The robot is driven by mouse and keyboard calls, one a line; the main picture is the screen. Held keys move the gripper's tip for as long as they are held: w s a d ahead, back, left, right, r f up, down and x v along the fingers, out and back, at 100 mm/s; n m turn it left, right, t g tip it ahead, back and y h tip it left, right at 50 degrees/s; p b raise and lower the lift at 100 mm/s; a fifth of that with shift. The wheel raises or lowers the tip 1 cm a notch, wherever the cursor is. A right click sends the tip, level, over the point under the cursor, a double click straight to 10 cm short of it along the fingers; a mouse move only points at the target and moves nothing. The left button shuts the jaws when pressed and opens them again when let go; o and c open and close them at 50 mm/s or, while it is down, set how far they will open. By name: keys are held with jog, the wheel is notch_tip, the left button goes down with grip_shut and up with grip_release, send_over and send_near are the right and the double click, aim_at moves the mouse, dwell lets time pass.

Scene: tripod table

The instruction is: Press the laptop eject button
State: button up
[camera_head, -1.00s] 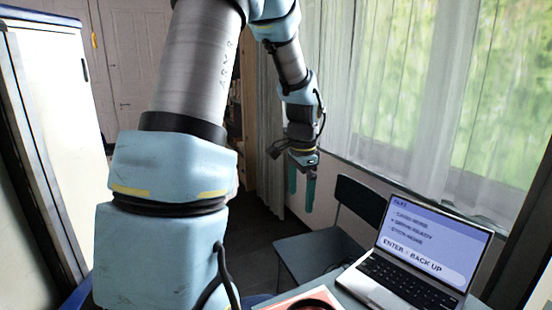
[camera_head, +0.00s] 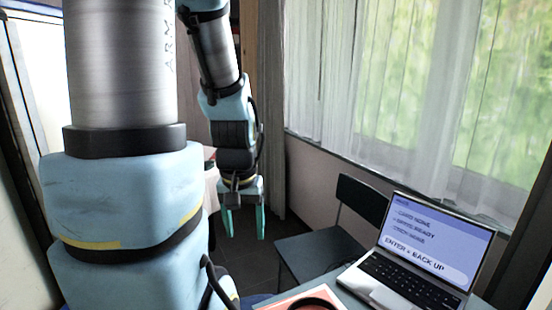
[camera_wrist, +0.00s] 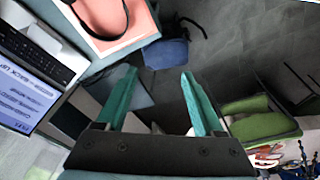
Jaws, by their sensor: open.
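The laptop (camera_head: 414,262) stands open on the table at the lower right of the head view, its lit screen (camera_head: 430,243) reading "ENTER = BACK UP". Its black keyboard (camera_head: 408,287) faces the front. In the wrist view, the laptop's screen (camera_wrist: 22,98) and keyboard (camera_wrist: 38,52) show at the left edge. I cannot make out an eject button in either view. My gripper (camera_head: 245,222) hangs fingers down, left of the laptop and well apart from it. Its two green fingers (camera_wrist: 158,92) are spread with nothing between them.
A dark chair (camera_head: 318,247) stands between my gripper and the laptop. A pink-red item with a dark ring (camera_head: 312,300) lies on the table left of the laptop. A curtained window (camera_head: 420,90) is behind. In the wrist view, green cushions (camera_wrist: 262,118) lie at the right.

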grip_shut()
dwell(0.3)
dwell(1.0)
